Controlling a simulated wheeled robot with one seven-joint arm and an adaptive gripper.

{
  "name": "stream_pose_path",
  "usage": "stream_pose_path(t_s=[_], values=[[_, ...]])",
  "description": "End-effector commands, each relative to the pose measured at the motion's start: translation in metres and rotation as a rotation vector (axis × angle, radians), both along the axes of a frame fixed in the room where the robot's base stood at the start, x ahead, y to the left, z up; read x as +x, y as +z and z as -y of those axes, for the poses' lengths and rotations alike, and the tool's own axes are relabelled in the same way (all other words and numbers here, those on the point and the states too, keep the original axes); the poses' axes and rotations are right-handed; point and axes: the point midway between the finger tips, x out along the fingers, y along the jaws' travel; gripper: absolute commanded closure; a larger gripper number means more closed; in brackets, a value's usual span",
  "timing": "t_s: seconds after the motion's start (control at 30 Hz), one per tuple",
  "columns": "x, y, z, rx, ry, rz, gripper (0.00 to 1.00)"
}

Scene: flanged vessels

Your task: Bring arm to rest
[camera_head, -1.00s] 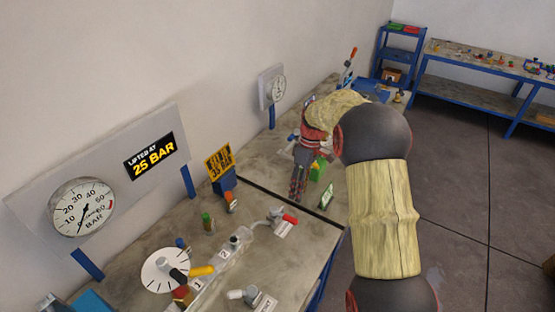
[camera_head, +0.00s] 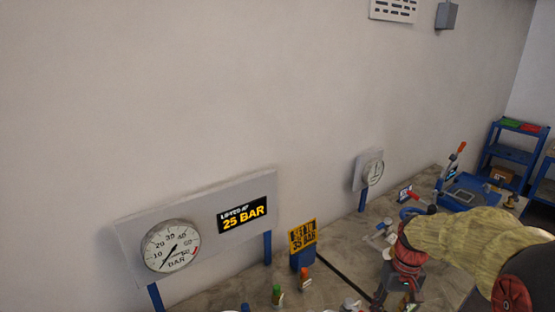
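My arm (camera_head: 465,235), with a yellowish sleeve and dark joints, reaches in from the lower right over the workbench. My gripper (camera_head: 388,295) hangs down at its end near the bottom edge of the view. The fingertips are cut off or too small to make out, so I cannot tell whether it is open or shut, or whether it holds anything.
The workbench (camera_head: 215,292) runs along the wall. On it stand a large gauge (camera_head: 171,246), a "25 BAR" sign (camera_head: 243,215), a yellow "35 BAR" sign (camera_head: 303,236), a smaller gauge (camera_head: 373,172) and a blue tray (camera_head: 466,193). A blue shelf (camera_head: 510,152) stands at the far right.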

Motion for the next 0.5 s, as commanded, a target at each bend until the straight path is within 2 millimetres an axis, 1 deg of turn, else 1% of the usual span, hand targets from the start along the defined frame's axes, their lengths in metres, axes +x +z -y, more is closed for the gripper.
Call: stream_pose_path(t_s=[0.03,0.2,0.33,0.5], values=[[-0.014,0.011,-0.008,-0.017,-0.021,0.028,0.63],[-0.059,0.038,-0.032,-0.059,-0.087,0.114,0.63],[-0.093,0.053,-0.047,-0.079,-0.111,0.188,0.63],[-0.135,0.065,-0.066,-0.094,-0.104,0.294,0.63]])
